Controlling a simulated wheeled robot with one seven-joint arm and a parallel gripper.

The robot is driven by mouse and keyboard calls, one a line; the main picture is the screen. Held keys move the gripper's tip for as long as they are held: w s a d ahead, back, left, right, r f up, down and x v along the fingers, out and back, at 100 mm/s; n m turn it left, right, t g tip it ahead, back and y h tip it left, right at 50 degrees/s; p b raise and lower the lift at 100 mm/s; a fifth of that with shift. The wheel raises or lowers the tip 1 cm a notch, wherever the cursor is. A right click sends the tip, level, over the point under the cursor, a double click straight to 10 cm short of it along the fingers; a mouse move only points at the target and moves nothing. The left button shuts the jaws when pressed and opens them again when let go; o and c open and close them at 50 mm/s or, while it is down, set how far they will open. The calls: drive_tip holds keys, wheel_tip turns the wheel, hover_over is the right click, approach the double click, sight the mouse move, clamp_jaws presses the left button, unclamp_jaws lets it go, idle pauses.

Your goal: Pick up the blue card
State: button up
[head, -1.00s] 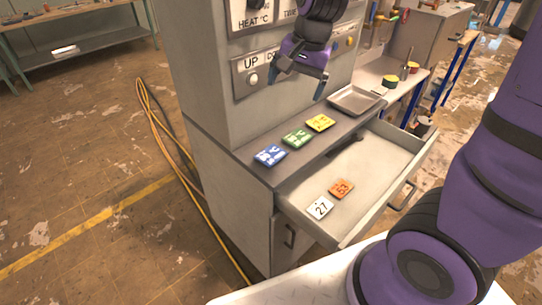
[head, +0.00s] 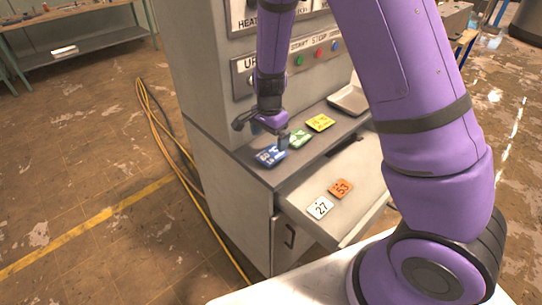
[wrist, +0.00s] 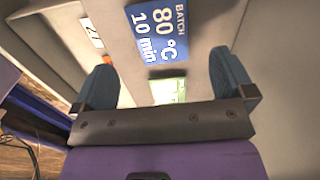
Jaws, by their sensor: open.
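The blue card (head: 270,156) lies flat at the left end of the machine's ledge. In the wrist view the blue card (wrist: 159,32) reads "BATCH 80 °C 10 min" and shows ahead of my gripper, between the lines of the two fingers. My gripper (head: 262,131) is open and empty, pointing down just above the blue card; one finger overlaps the card's edge in the head view. Both blue-grey fingertips (wrist: 160,72) are wide apart in the wrist view. I cannot tell how large the gap between fingers and card is.
A green card (head: 299,138) lies right beside the blue one, with a yellow card (head: 320,122) and a metal tray (head: 347,99) beyond. An open drawer (head: 312,228) below holds a white card (head: 320,208) and an orange card (head: 341,188). The machine's button panel rises behind.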

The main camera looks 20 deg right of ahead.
sight(271, 154)
drive_tip(key=shift+w+d+f, duration=0.1)
drive_tip(key=shift+d+f, duration=0.05)
drive_tip(key=shift+f, duration=1.65)
drive_tip(key=shift+w+d+f, duration=0.1)
drive_tip(key=shift+d+f, duration=0.05)
drive_tip(key=shift+f, duration=1.6)
drive_tip(key=c, duration=0.9)
